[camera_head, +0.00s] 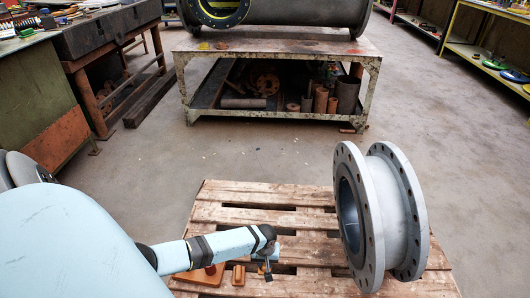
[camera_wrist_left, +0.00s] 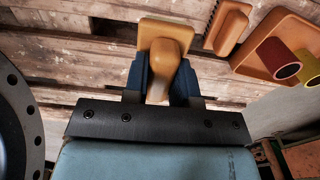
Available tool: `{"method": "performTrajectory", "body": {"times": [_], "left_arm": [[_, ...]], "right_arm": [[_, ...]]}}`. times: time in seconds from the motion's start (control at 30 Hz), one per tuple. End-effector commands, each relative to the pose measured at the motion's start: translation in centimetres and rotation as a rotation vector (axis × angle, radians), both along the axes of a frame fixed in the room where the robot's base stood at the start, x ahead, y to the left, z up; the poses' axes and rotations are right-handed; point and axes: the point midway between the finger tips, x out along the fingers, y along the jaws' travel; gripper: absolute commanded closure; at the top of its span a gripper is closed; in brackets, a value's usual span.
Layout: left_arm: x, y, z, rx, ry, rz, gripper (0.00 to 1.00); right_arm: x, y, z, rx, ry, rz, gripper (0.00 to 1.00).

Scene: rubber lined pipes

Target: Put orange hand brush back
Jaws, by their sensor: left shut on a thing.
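My left gripper (camera_head: 266,266) is low over the near part of the wooden pallet in the head view. In the left wrist view its dark blue fingers (camera_wrist_left: 162,82) are shut on an orange object with a rounded handle, which I take to be the orange hand brush (camera_wrist_left: 165,48). In the head view the brush is mostly hidden by the gripper, with a bit of orange (camera_head: 262,269) showing. I cannot tell whether it touches the pallet. My right gripper is not in view.
Beside the gripper are a smaller orange brush-like piece (camera_wrist_left: 229,27) and an orange holder (camera_wrist_left: 268,22) with red and yellow cylinders. A large grey flanged pipe (camera_head: 394,215) stands on the right of the pallet (camera_head: 265,194). A metal workbench (camera_head: 280,45) stands behind, across open floor.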

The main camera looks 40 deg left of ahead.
Motion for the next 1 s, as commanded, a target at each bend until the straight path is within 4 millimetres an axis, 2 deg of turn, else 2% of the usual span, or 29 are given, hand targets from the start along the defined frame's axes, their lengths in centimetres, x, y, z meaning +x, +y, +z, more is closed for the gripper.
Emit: {"method": "performTrajectory", "body": {"times": [0.03,0.17,0.37,0.6,0.77,1.0], "left_arm": [[0.0,0.0,-1.9,0.000,0.001,0.000,1.00],[0.0,0.0,-3.9,0.000,0.000,0.000,1.00],[0.0,0.0,-5.0,0.001,-0.001,-0.001,1.00],[0.0,0.0,-8.7,0.001,0.001,0.000,1.00],[0.0,0.0,-8.8,0.001,-0.001,-0.001,1.00],[0.0,0.0,-9.1,0.000,0.000,0.000,1.00]], "right_arm": [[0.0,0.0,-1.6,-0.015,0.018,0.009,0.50],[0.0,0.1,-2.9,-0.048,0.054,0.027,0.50],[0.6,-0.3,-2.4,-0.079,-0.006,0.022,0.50],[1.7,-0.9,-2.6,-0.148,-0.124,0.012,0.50],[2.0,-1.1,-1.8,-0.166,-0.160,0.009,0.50],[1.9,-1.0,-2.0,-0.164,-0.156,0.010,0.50]]}}
